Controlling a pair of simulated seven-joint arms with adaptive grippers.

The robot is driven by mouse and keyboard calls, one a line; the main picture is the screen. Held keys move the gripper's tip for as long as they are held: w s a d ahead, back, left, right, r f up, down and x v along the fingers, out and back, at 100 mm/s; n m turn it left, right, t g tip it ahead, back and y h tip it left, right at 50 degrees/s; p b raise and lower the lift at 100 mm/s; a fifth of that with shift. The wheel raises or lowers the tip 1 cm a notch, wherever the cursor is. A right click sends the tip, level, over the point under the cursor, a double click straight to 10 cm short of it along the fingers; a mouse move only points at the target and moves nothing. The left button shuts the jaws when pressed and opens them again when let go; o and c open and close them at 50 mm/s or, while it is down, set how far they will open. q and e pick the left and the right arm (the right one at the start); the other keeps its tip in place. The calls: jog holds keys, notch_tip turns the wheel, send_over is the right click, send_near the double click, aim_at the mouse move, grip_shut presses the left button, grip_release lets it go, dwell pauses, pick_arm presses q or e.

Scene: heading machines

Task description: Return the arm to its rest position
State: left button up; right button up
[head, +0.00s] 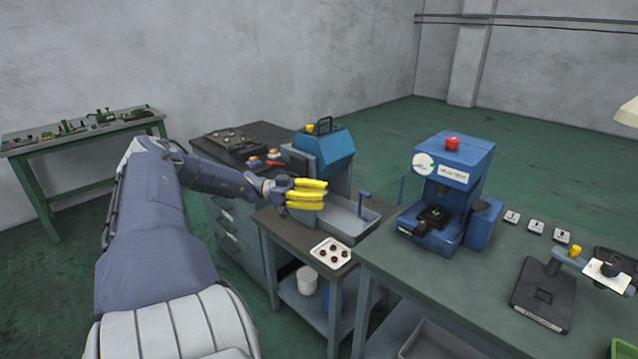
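My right arm and gripper are not in view.
A white dish (331,262) with small brown pieces sits on the small table below the gripper. A blue press (447,190) with a red knob stands on the right bench (480,290). A dark-topped cabinet (225,235) stands beside my forearm. A green-legged table (85,138) is at far left.

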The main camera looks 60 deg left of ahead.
pick_arm(q)
jog(key=shift+s+a, duration=0.25)
dwell(0.4)
